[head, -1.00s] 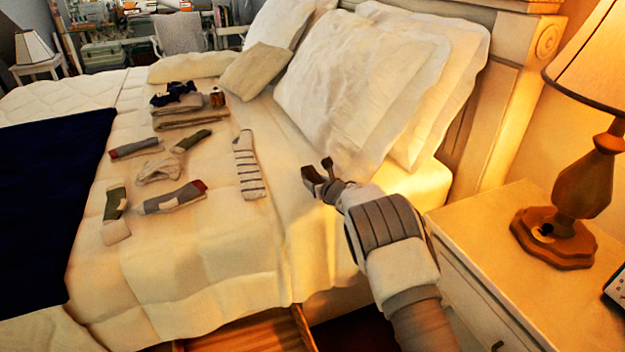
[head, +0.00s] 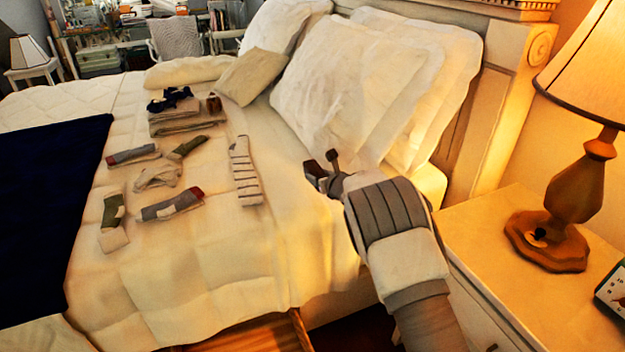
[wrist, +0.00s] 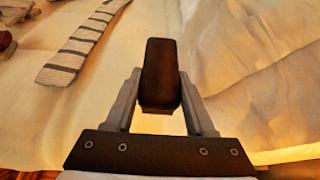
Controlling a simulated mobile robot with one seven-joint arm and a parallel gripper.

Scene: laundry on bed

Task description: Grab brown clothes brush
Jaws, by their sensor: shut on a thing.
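The brown clothes brush (wrist: 160,72) is a dark brown, block-like piece between the two grey fingers of my gripper (wrist: 160,105) in the wrist view. My gripper is shut on it, one finger on each side. In the head view my gripper (head: 326,174) is over the near right part of the bed, just in front of the white pillows. The brush shows there only as a small dark shape at the fingers. The wrist view shows pale bedding beneath it; the exact height is hard to tell.
Several socks lie left on the bed, including a striped one (head: 245,172). Folded clothes (head: 185,122) lie farther back. A nightstand (head: 510,215) with a lamp (head: 575,190) stands right. An open wooden drawer (head: 260,338) is below the bed's near edge.

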